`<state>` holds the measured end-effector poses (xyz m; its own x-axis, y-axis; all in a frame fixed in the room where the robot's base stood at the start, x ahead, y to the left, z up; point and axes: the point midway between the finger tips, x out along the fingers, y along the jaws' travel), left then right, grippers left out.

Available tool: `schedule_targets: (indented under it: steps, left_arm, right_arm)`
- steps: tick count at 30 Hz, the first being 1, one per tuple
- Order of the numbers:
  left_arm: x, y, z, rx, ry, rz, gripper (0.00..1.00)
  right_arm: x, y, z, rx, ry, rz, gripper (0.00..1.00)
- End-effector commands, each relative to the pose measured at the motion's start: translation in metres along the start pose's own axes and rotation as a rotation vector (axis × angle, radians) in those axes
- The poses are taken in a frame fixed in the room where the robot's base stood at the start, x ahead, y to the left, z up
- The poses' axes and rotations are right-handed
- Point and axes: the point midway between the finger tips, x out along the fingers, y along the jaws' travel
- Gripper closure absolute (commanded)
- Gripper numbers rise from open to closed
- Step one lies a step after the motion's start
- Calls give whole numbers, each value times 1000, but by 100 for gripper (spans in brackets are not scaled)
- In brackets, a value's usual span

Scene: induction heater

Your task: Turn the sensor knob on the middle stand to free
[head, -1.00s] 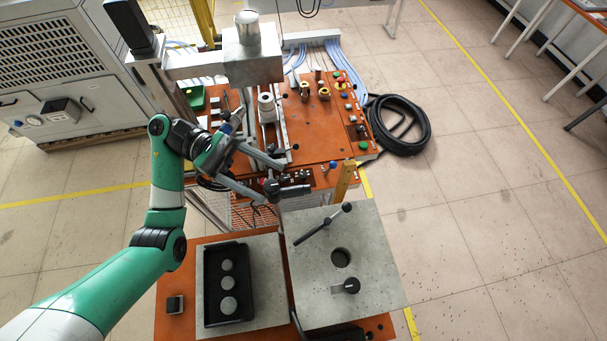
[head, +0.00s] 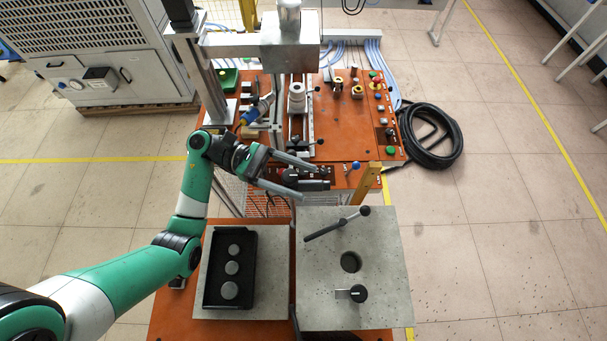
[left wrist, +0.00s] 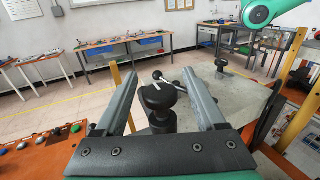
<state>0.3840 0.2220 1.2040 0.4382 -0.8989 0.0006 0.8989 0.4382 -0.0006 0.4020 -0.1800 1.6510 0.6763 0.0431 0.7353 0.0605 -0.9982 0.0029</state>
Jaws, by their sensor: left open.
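A black knob (head: 291,178) with a dark cylinder beside it sits at the front edge of the orange machine table. My left gripper (head: 308,183) is open, with one finger on each side of this knob. In the left wrist view the black knob (left wrist: 158,97) stands upright on a dark post between the two fingers (left wrist: 159,78), with a visible gap on both sides. I cannot read its setting or any label. My right gripper is not in view.
A metal column unit (head: 290,45) rises behind.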

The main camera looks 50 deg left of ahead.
Motion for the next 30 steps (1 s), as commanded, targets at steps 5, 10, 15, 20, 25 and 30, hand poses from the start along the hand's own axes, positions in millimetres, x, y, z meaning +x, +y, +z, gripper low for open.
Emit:
schedule_targets:
  steps: [5,10,15,20,25,30]
  left_arm:
    - [14,0,0,0,1,0,28]
    - [15,0,-1,1,1,1,28]
    - [14,0,-1,1,1,1,48]
    - [14,0,0,1,1,1,77]
    - [14,0,0,1,1,1,100]
    - [14,0,0,1,0,5,100]
  right_arm:
    - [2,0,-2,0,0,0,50]
    - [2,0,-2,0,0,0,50]
    - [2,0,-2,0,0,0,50]
    - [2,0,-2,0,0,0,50]
    - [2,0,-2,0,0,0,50]
    - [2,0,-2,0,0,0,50]
